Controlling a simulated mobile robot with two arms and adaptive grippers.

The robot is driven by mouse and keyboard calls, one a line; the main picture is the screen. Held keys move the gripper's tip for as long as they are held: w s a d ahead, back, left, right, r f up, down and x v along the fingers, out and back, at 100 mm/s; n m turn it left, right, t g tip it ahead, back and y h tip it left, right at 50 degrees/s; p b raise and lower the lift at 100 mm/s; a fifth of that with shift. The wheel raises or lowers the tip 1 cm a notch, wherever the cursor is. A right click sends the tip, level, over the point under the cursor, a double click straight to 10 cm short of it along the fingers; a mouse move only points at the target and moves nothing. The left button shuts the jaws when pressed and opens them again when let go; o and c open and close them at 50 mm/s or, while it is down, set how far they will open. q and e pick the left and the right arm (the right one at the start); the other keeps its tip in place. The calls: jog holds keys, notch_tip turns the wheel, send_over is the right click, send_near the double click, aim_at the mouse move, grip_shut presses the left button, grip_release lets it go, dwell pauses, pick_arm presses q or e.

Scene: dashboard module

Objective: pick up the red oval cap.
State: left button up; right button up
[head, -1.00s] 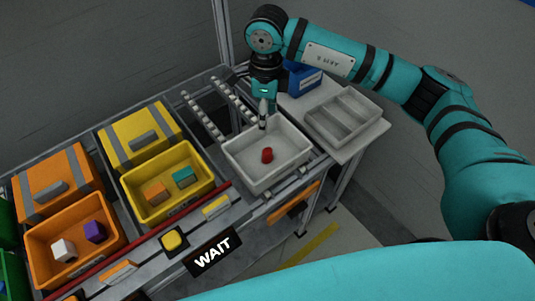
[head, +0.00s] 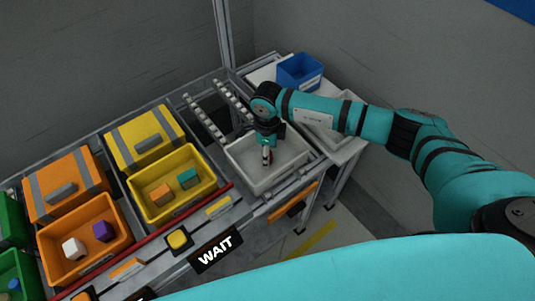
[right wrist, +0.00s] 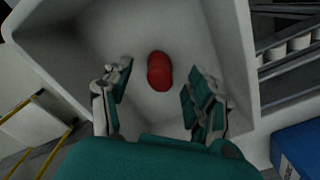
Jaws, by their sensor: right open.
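The red oval cap (right wrist: 160,71) lies on the floor of the white bin (head: 288,176). In the right wrist view it sits between and slightly beyond the fingertips of my right gripper (right wrist: 157,80), apart from both fingers. In the head view the right gripper (head: 267,157) points down inside the bin and hides most of the cap. The right gripper is open and empty. My left gripper is not in view.
A yellow bin (head: 207,194) and an orange bin (head: 120,250) with blocks stand to the left. A blue bin (head: 313,85) is behind, and a grey divided tray (head: 351,147) is partly behind my arm. The white bin's walls surround the gripper closely.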

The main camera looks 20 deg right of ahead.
jog(key=shift+f, duration=1.2)
jog(key=c, duration=1)
